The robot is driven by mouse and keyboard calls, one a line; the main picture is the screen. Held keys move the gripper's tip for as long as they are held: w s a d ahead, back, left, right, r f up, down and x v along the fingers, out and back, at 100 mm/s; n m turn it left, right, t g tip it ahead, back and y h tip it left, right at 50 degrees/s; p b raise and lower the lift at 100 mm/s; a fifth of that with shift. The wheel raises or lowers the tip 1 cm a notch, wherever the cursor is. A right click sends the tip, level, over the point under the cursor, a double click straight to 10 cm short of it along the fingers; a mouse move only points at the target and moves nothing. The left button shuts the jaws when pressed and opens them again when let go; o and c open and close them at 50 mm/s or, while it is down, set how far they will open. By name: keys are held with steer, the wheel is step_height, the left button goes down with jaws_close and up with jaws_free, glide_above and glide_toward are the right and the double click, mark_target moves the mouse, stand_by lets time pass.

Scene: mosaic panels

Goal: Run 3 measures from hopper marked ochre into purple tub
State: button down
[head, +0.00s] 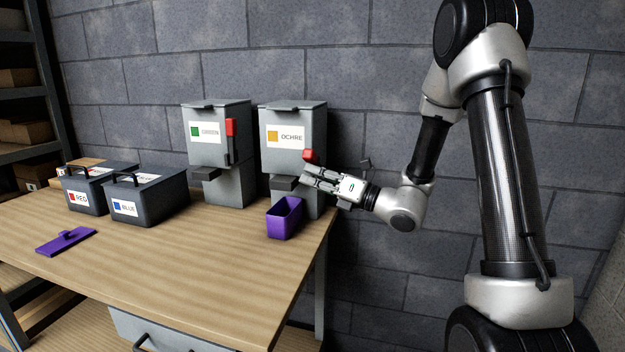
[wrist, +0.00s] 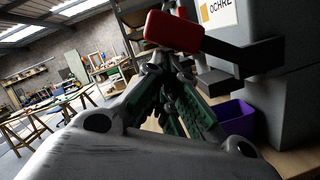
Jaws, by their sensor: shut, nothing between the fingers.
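The grey hopper marked OCHRE (head: 293,118), with an ochre square on its label, stands at the table's right end. Its red-ended lever (head: 309,155) sits low on the right side; the red end is large in the wrist view (wrist: 175,32). The open purple tub (head: 284,223) stands under the dark spout (head: 284,183), and its edge shows in the wrist view (wrist: 238,120). Its contents cannot be made out. My gripper (head: 308,173) is shut and empty, at the hopper's right front, just below the red end. I cannot tell whether they touch.
A second hopper with a green label (head: 210,132) stands left, its red lever end (head: 230,127) higher. Lidded boxes marked RED (head: 85,198) and BLUE (head: 148,205) stand further left. A purple lid (head: 66,241) lies near the front edge. The table's middle front is clear.

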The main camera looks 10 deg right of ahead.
steer(key=shift+r+m, duration=0.4)
steer(key=shift+w+r, duration=0.1)
steer(key=shift+r, duration=0.05)
steer(key=w+d+r+m+h, duration=0.3)
steer(key=w+r+m, duration=0.3)
steer(key=m, duration=0.5)
steer(key=shift+w+d+r, duration=0.15)
steer(key=shift+d+r, duration=0.2)
steer(key=shift+r, duration=0.6)
steer(key=shift+r, duration=0.1)
